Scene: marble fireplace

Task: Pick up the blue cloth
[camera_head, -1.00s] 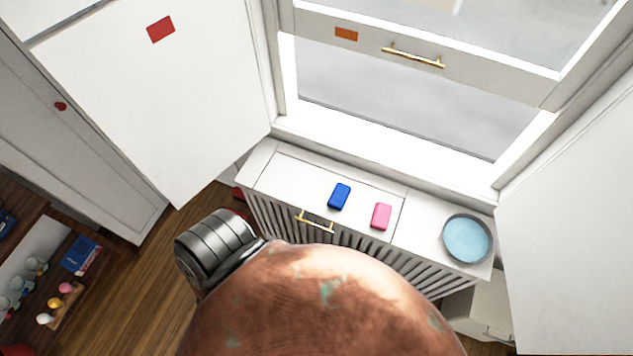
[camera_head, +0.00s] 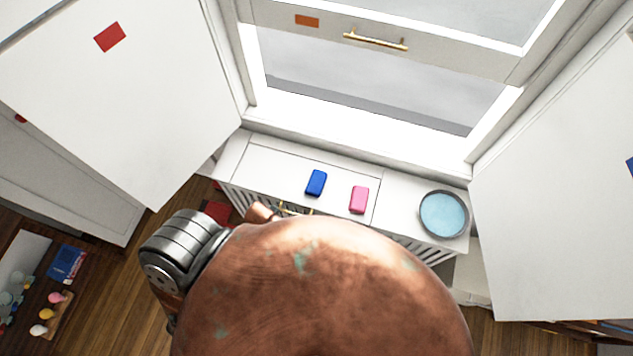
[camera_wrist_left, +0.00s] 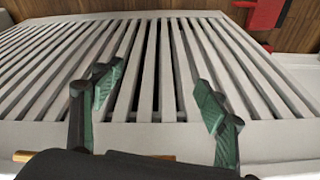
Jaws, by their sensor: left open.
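A small blue block-shaped thing, which looks like the folded blue cloth (camera_head: 316,183), lies on the white cabinet top (camera_head: 275,160) in the head view. It does not show in the left wrist view. My left gripper (camera_wrist_left: 158,100) is open and empty in the left wrist view, its green-padded fingers apart in front of the cabinet's white slatted front (camera_wrist_left: 150,65). In the head view a large copper-coloured part of my body covers the lower middle, and the gripper fingers are hidden there. My right gripper is in neither view.
A pink block-shaped thing (camera_head: 359,200) lies just right of the blue one. A round bowl with a pale blue inside (camera_head: 443,214) stands at the cabinet's right end. Open white doors stand at left (camera_head: 120,100) and right (camera_head: 560,190). A window is behind.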

